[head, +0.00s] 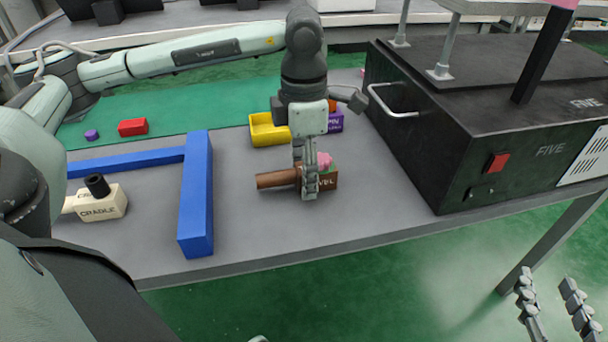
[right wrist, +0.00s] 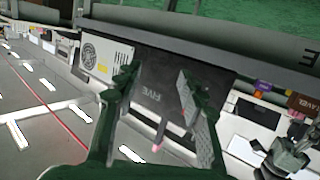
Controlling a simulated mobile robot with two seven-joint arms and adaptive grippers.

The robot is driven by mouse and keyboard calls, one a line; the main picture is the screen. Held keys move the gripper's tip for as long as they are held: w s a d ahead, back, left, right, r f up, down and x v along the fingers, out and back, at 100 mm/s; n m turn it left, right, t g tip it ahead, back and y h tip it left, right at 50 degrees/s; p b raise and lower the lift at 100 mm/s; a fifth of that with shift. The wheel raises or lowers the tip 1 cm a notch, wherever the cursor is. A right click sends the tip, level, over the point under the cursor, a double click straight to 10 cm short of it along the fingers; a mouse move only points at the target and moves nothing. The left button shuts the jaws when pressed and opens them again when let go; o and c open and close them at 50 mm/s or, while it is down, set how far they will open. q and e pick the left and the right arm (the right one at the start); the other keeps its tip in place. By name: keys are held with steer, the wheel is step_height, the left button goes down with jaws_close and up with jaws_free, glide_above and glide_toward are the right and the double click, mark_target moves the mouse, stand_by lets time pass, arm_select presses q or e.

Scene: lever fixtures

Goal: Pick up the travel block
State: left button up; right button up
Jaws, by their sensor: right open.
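The brown travel block (head: 328,181) lies on the grey table, with a brown cylinder (head: 275,179) sticking out to its left. Only the end of its label shows. My left gripper (head: 309,188) points down at the block, with a finger in front of it. The finger gap is hidden, so I cannot tell whether it grips. The block (right wrist: 299,103) also shows at the right edge of the right wrist view. My right gripper (head: 546,276) is open and empty, low at the right beyond the table's front edge; its spread fingers (right wrist: 158,75) fill the right wrist view.
A large black box (head: 520,145) marked FIVE stands on the right of the table. Blue bars (head: 197,195) and a cream cradle block (head: 103,205) are at the left. The front middle is clear.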

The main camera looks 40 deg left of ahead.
arm_select(q)
jaws_close()
steer(key=shift+r, duration=0.2)
